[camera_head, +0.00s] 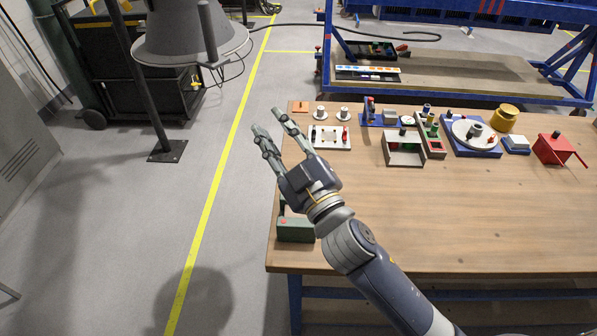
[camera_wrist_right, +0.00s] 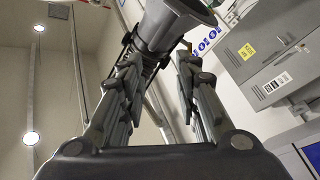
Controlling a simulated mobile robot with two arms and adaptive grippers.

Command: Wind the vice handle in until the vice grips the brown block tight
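My right gripper (camera_head: 266,119) is raised over the table's left end, its two fingers apart and pointing up and left. It also shows open and empty in the right wrist view (camera_wrist_right: 155,75). A blue-based fixture (camera_head: 379,120) with an upright at its left end, a grey piece and a small knob stands at the back of the table; it may be the vice, but I cannot tell surely. My gripper is well to its left, touching nothing. I cannot make out the brown block or the vice handle clearly. My left gripper is out of view.
The wooden table (camera_head: 440,220) is clear across its front and middle. A white peg board (camera_head: 329,144), a grey open box (camera_head: 403,160), a round turntable (camera_head: 473,133) and a red box with a lever (camera_head: 554,149) line its back. A green box (camera_head: 295,231) sits front left.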

